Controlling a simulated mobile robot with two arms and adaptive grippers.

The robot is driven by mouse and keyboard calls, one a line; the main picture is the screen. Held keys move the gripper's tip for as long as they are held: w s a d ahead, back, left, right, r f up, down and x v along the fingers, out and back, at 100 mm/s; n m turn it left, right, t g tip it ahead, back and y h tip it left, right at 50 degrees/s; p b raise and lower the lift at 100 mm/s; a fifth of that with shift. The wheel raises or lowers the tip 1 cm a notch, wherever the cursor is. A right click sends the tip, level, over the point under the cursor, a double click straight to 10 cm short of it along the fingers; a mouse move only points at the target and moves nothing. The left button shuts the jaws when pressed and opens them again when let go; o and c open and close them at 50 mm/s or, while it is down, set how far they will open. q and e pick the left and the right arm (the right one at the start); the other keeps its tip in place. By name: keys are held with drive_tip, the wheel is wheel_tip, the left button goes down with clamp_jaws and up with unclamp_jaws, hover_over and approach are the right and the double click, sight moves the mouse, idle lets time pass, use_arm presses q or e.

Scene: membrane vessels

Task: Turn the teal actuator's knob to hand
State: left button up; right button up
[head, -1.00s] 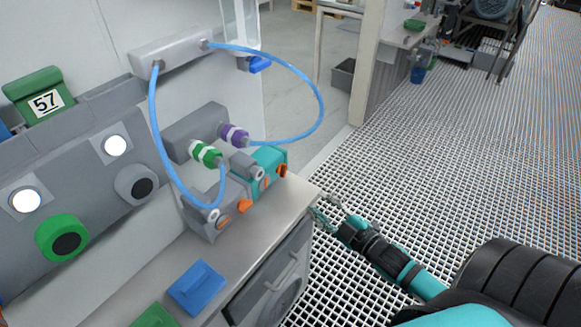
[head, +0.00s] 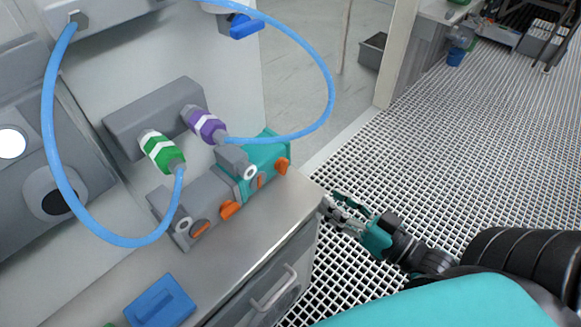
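The teal actuator (head: 265,153) sits at the back of the bench, joined end to end with a grey actuator (head: 205,190). Its orange knob (head: 282,166) is on its right end. A second orange piece, a pointer (head: 260,182), shows on its front face. The grey actuator has its own orange knob (head: 231,210). My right gripper (head: 331,205) is just off the bench's right edge, to the right of and nearer than the teal actuator, apart from it. Its fingers look parted and empty. My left gripper is out of view.
A blue hose (head: 330,75) loops over the actuators from the purple connector (head: 205,125); another hangs from the green connector (head: 160,152). A blue block (head: 160,302) lies on the bench (head: 245,240). A drawer handle (head: 275,290) sticks out below.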

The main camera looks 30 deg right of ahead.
sight(287, 167)
drive_tip(key=x, duration=1.2)
drive_tip(key=shift+d, duration=0.1)
drive_tip(key=shift+w+a, duration=0.2)
drive_tip(key=shift+w, duration=0.25)
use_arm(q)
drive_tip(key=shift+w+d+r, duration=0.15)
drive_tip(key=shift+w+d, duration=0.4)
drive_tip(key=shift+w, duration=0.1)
use_arm(e)
clamp_jaws()
